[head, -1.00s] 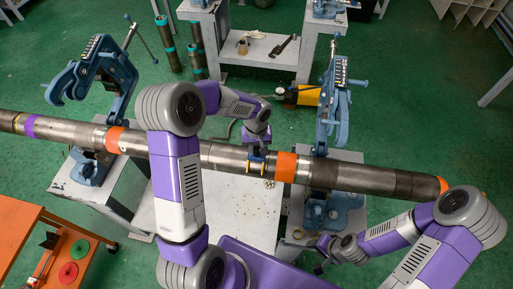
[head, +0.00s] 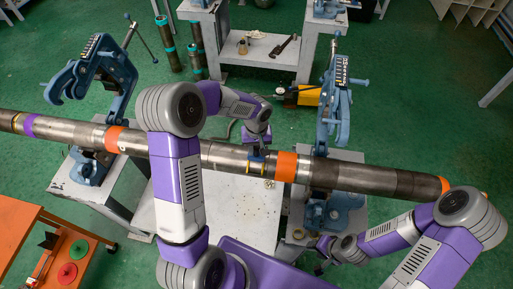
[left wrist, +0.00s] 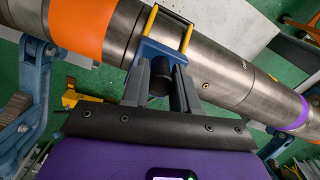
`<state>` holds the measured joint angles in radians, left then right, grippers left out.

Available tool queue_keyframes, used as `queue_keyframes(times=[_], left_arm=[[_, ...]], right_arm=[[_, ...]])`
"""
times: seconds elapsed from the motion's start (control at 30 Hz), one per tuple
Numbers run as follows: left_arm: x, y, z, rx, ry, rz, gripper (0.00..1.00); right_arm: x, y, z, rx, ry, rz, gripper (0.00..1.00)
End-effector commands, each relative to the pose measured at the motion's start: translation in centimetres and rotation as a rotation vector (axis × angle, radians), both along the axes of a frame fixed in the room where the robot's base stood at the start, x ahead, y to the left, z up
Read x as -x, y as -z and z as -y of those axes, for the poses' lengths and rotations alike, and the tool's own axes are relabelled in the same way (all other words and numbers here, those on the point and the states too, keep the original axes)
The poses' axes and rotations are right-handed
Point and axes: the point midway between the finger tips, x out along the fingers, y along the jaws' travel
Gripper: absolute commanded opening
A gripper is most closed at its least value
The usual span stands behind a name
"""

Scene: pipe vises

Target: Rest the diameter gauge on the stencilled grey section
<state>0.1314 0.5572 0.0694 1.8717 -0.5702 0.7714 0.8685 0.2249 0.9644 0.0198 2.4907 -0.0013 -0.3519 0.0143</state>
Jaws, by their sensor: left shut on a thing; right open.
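The diameter gauge (left wrist: 160,50) is a blue piece with two yellow prongs. My left gripper (left wrist: 159,82) is shut on it. The prongs lie across the grey pipe (left wrist: 213,58) in the left wrist view; whether they touch it I cannot tell. In the head view the gauge (head: 256,155) is small and dark at the pipe (head: 222,157), just left of an orange band (head: 287,166); my left gripper (head: 257,145) is above it. No stencil is readable on the grey sections. My right gripper (head: 321,267) is open, below the pipe at the right.
The pipe spans two blue vises, one at left (head: 118,75) and one at right (head: 335,100), both with raised upper parts. An orange cart (head: 18,220) stands at lower left. A grey bench (head: 262,62) with tools and a yellow-black machine (head: 300,95) are behind.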

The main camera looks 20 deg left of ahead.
Motion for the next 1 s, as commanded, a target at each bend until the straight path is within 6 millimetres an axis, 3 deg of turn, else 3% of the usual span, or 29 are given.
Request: queue_keyframes(times=[0.23,0.27,0.43,1.0], left_arm=[[-0.06,0.27,0.02,0.000,0.001,0.002,0.00],[-0.06,0.22,0.02,0.000,0.000,0.002,0.33],[-0.04,0.22,0.01,0.000,0.000,0.001,0.58],[0.01,0.26,0.00,0.000,0.000,0.000,0.58]], right_arm=[[0.00,0.32,0.00,0.000,0.000,0.000,0.43],[0.00,0.28,-0.01,0.000,0.000,0.000,0.43],[0.00,0.25,0.00,0.000,0.000,0.000,0.43],[0.00,0.23,0.00,0.000,0.000,0.000,0.43]])
